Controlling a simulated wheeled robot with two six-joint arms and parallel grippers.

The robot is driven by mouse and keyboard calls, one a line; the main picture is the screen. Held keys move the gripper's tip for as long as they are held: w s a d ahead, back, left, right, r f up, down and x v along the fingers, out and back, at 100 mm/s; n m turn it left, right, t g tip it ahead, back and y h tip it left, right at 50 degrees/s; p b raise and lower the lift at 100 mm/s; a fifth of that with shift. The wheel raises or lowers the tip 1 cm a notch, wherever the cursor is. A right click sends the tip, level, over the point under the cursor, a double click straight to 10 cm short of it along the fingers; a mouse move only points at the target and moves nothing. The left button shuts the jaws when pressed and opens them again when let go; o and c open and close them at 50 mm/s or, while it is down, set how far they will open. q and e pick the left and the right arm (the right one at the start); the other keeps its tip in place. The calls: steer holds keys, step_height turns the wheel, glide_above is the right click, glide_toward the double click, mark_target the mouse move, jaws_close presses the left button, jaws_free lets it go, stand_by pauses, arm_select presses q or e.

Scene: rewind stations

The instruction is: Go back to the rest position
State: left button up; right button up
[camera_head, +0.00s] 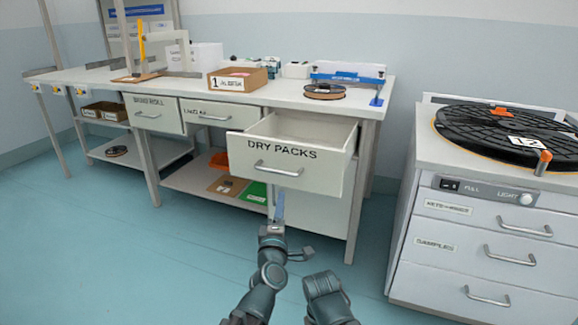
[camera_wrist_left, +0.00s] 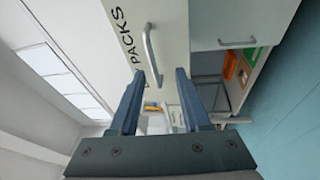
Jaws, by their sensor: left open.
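My left gripper (camera_head: 279,206) is in front of the workbench, just below the handle (camera_head: 278,169) of the drawer marked DRY PACKS (camera_head: 318,175) in the head view. That drawer is pulled out. In the left wrist view the two blue fingers of my left gripper (camera_wrist_left: 157,74) are spread apart with nothing held. The drawer handle (camera_wrist_left: 150,50) shows beyond the fingertips there; whether it is touched, I cannot tell. A dark part of my other arm shows at the bottom of the head view, but its gripper does not.
The workbench (camera_head: 205,91) holds a box, a reel and a stand. Its other two drawers look shut. Orange and green items lie on the shelf below. A drawer cabinet (camera_head: 430,148) with a large black reel (camera_head: 480,130) stands at right. The floor (camera_head: 150,270) at front left is clear.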

arm_select(q)
steer(key=s+d+f+m+g+h, duration=0.1)
steer(key=s+f+m+g+h, duration=0.1)
steer(key=f+m+g, duration=0.45)
steer(key=s+d+f+m+g+h, duration=0.1)
steer(key=s+f+m+g+h, duration=0.15)
steer(key=f+m, duration=0.55)
steer(key=s+a+f+m+g+y, duration=0.3)
steer(key=s+a+f+g+y, duration=0.2)
steer(key=s+a+f+g, duration=0.65)
steer(key=s+d+r+m+y+p, duration=0.1)
steer(key=s+d+r+m+p, duration=0.3)
steer(key=s+d+r+p, duration=0.5)
step_height(320, 180, up, 39)
steer(key=w+d+p, duration=0.1)
steer(key=p, duration=3.6)
steer(key=shift+w+n+t+p, duration=0.2)
steer(key=shift+n+t+p, duration=0.15)
steer(key=shift+p, duration=0.05)
